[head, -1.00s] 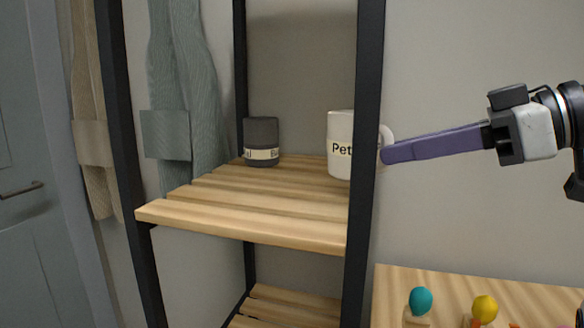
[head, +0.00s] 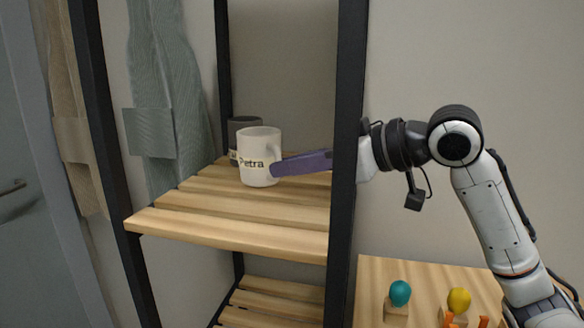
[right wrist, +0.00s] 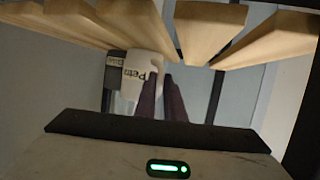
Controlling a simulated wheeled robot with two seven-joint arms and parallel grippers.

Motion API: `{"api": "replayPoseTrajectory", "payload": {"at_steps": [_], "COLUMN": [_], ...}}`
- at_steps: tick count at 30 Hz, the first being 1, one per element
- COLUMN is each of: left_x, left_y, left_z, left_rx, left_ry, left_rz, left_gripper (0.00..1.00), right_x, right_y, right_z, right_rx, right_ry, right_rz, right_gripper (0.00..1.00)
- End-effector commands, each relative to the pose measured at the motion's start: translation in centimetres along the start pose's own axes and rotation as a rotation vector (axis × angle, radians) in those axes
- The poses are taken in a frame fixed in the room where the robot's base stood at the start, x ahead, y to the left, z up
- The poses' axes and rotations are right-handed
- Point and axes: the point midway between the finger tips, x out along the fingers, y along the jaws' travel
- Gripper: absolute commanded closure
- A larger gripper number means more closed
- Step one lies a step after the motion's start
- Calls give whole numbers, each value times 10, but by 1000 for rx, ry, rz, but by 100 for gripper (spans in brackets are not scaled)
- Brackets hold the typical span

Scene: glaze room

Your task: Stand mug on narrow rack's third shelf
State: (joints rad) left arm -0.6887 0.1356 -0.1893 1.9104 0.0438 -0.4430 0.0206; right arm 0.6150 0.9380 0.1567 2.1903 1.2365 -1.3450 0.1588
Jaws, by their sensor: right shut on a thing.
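A white mug (head: 256,150) lettered "Petra" is upright over the slatted wooden shelf (head: 225,228) of the black-framed rack. My right gripper (head: 276,169) has its purple fingers shut at the mug's handle side, reaching in from the right behind the front right post. I cannot tell whether the mug's base touches the slats. My left gripper is not in view.
A dark grey mug (head: 240,125) stands behind the white one, partly hidden. The black front post (head: 345,100) is close to my right arm. A lower shelf (head: 280,293) shows below. A wooden table (head: 372,275) at the right holds small coloured knobs.

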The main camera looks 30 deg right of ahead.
Motion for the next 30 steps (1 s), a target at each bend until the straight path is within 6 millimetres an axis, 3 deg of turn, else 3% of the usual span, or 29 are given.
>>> {"api": "replayPoseTrajectory", "payload": {"at_steps": [10, 11, 14, 25, 30], "left_x": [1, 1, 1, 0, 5], "left_y": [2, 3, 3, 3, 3], "left_z": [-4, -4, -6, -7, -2], "left_rx": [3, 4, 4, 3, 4], "left_ry": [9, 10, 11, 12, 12], "left_rz": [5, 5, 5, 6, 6], "left_gripper": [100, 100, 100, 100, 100], "right_x": [0, 1, 1, -2, -26], "right_y": [0, 0, 0, 1, 1], "right_z": [2, 4, 3, 2, 3], "right_rx": [-2, -1, -1, -1, -2], "right_ry": [5, 1, 1, 1, 1], "right_rz": [2, 1, 1, 2, 5], "right_gripper": [100, 89, 72, 72, 72]}}
